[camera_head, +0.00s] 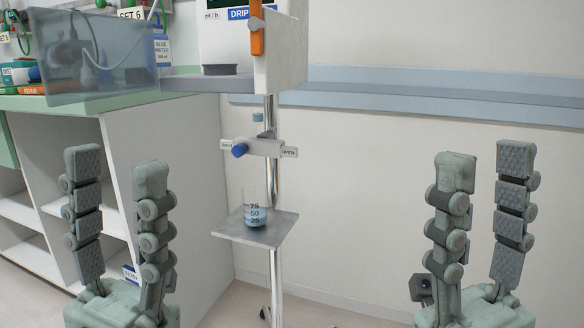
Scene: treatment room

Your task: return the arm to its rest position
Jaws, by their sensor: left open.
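My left gripper (118,165) points up at the left of the head view, with its two fingers apart and nothing between them. My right gripper (485,160) points up at the right, with its two fingers apart and nothing between them. Both grippers are in the foreground and touch nothing that I can see. The arm links below them are out of view, past the bottom edge.
Between my grippers stands a metal pole (272,190) with a small metal shelf (285,226) holding a marked beaker (256,212) with bluish liquid. A blue-knobbed valve (240,150) and a drip machine (285,55) are above. A white cabinet (190,170) is behind my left gripper.

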